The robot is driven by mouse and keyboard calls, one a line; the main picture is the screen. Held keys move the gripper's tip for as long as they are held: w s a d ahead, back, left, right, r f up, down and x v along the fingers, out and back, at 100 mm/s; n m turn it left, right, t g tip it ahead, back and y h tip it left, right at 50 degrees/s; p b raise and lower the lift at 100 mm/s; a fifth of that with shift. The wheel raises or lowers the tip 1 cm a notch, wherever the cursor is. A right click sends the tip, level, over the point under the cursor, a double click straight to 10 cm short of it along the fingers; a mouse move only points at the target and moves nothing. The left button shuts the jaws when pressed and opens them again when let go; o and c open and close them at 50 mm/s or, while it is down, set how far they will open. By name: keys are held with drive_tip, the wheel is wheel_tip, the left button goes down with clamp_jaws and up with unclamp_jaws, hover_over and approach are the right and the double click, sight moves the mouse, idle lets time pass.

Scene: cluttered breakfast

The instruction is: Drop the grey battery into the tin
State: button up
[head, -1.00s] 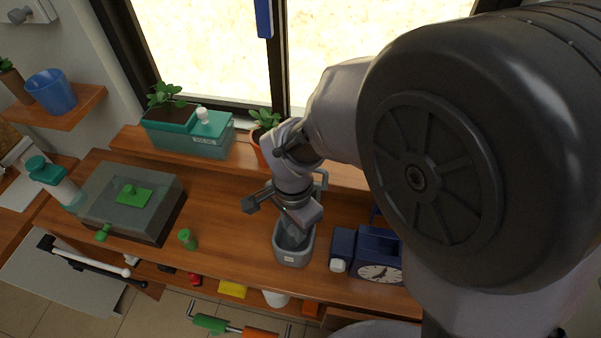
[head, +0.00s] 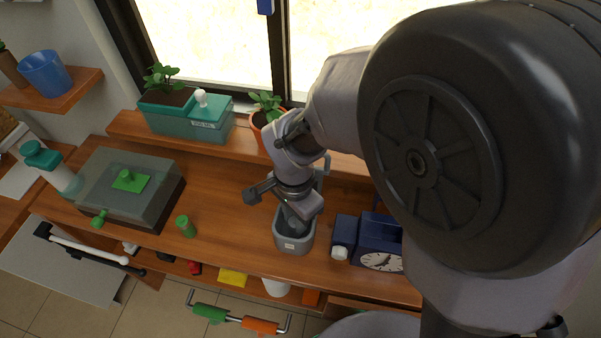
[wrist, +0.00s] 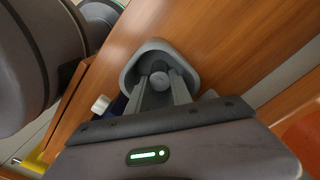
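The tin (head: 293,246) is a grey, open-topped container with a small white label, standing upright near the front edge of the wooden worktop. My gripper (head: 295,222) points down into its mouth. In the wrist view the tin's rim (wrist: 134,62) surrounds the fingertips of my gripper (wrist: 162,84). The grey battery (wrist: 162,76) shows end-on as a round grey face between the two fingers, which appear to touch its sides. The battery is inside the outline of the tin's opening. Its lower part and the tin's floor are hidden.
A dark blue clock (head: 380,247) stands close to the tin's right. A green cylinder (head: 186,226) and a grey box with a green-topped lid (head: 131,194) are to the left. Potted plants and a teal box (head: 203,125) line the back ledge.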

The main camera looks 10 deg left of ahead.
drive_tip(key=o, duration=0.5)
wheel_tip(320, 180, up, 17)
drive_tip(key=p, duration=0.7)
drive_tip(key=shift+r, duration=0.2)
